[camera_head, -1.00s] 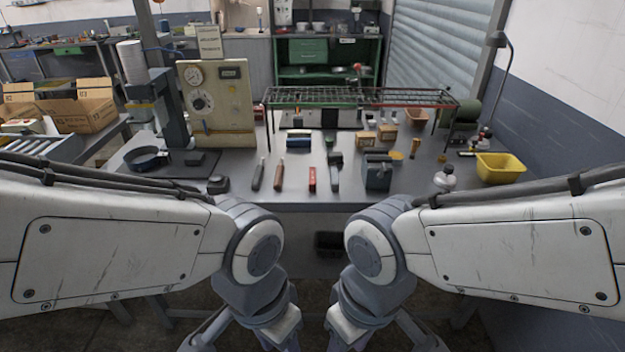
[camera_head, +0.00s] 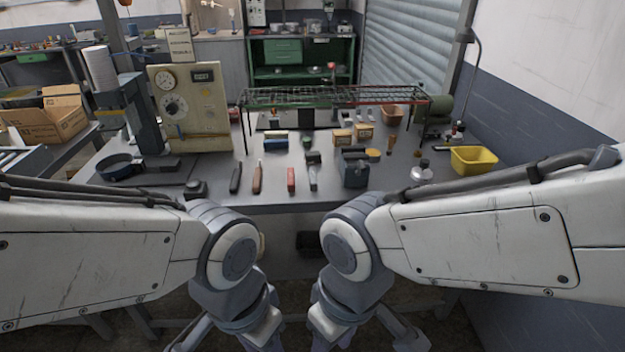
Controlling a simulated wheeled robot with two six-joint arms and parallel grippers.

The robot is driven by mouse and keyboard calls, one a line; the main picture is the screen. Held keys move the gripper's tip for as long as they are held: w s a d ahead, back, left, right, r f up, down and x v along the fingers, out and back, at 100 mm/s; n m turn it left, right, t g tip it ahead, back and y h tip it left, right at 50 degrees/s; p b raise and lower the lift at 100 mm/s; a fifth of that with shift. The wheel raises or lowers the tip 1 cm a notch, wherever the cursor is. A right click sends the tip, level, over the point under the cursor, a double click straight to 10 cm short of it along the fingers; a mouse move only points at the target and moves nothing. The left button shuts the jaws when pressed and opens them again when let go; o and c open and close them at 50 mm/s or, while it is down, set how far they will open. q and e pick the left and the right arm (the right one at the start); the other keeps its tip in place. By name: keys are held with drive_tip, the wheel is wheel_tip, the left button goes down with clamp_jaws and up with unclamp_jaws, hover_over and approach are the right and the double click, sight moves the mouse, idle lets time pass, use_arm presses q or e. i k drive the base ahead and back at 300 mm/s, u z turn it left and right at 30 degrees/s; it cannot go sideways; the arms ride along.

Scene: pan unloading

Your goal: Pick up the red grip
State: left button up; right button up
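A bright red, box-like piece (camera_head: 291,181) lies near the front edge of the workbench (camera_head: 215,201), left of the middle. To its left lies a tool with a brownish-red handle (camera_head: 257,181). I cannot tell which of these two is the red grip. Both lie lengthwise, pointing away from me, with nothing touching them. My left and right arms reach in from the sides and bend down in front of the bench. Their gripper fingertips are below the lower picture edge, so neither gripper shows.
A dark-handled tool (camera_head: 235,178) and a grey tool (camera_head: 313,178) flank the red pieces. A dark grey box (camera_head: 355,172) stands to the right. A wire rack (camera_head: 335,96) spans the bench behind. A yellow bin (camera_head: 474,160) stands at the right.

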sight(291, 186)
drive_tip(key=u, duration=0.45)
drive_tip(key=k, duration=0.55)
drive_tip(key=z, duration=0.3)
drive_tip(key=i, duration=1.55)
drive_tip(key=u, duration=0.9)
